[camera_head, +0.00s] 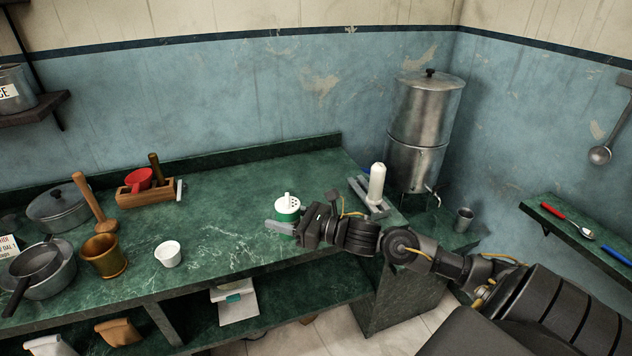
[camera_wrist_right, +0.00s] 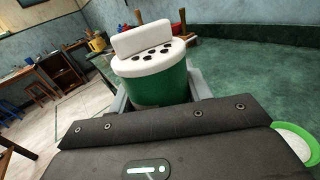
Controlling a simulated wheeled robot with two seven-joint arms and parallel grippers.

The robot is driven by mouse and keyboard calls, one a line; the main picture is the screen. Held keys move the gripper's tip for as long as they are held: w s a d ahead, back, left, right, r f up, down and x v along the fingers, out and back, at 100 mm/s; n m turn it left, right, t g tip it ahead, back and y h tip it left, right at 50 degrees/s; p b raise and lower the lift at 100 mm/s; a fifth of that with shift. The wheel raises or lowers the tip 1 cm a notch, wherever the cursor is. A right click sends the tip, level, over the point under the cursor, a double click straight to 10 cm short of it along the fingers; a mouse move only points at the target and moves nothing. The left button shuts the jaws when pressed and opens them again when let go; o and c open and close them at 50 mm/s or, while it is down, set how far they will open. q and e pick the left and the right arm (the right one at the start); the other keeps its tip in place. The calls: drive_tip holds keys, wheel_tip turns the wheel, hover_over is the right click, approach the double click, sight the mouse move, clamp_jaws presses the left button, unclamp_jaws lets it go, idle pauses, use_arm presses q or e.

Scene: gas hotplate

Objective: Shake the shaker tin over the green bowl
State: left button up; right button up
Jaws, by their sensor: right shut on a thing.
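The shaker tin (camera_head: 287,207) is green with a white lid that has dark holes. It stands roughly upright, lid up, above or on the counter; I cannot tell which. My right gripper (camera_head: 283,228) is shut around its body. In the right wrist view the tin (camera_wrist_right: 152,75) sits between the grey fingers (camera_wrist_right: 158,92), with its holed lid facing the camera. A bowl with a green rim and pale inside, the green bowl (camera_wrist_right: 296,146), shows partly at the lower right of the wrist view, beside my gripper. I cannot make it out in the head view. My left gripper is not in view.
The green marble counter (camera_head: 225,215) is mostly clear left of the tin. A white cup (camera_head: 168,253), a brass mortar (camera_head: 104,256), pots and a wooden box (camera_head: 150,192) stand further left. A white bottle (camera_head: 376,183) and a steel urn (camera_head: 418,125) stand right.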

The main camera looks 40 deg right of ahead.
use_arm(q)
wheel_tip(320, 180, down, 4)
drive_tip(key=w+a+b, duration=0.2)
drive_tip(key=b, duration=0.1)
use_arm(e)
drive_tip(key=w+d+r+t+h, duration=0.1)
drive_tip(key=w+d+r, duration=0.15)
drive_tip(key=d, duration=0.45)
drive_tip(key=w+d+r, duration=0.1)
drive_tip(key=w+d, duration=0.3)
drive_tip(key=d, duration=0.4)
use_arm(q)
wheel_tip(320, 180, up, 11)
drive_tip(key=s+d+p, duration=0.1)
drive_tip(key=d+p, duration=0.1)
drive_tip(key=p, duration=0.9)
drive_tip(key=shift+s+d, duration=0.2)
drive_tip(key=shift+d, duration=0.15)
use_arm(e)
drive_tip(key=a+f+m+t+h, duration=0.2)
drive_tip(key=f+m+h, duration=0.1)
drive_tip(key=m, duration=1.1)
drive_tip(key=a+f+m+t+h, duration=0.2)
drive_tip(key=f+m+h, duration=0.1)
drive_tip(key=m, duration=1.1)
drive_tip(key=shift+s+a+t+h, duration=0.15)
drive_tip(key=shift+s+t+h, duration=0.15)
drive_tip(key=shift+h, duration=0.1)
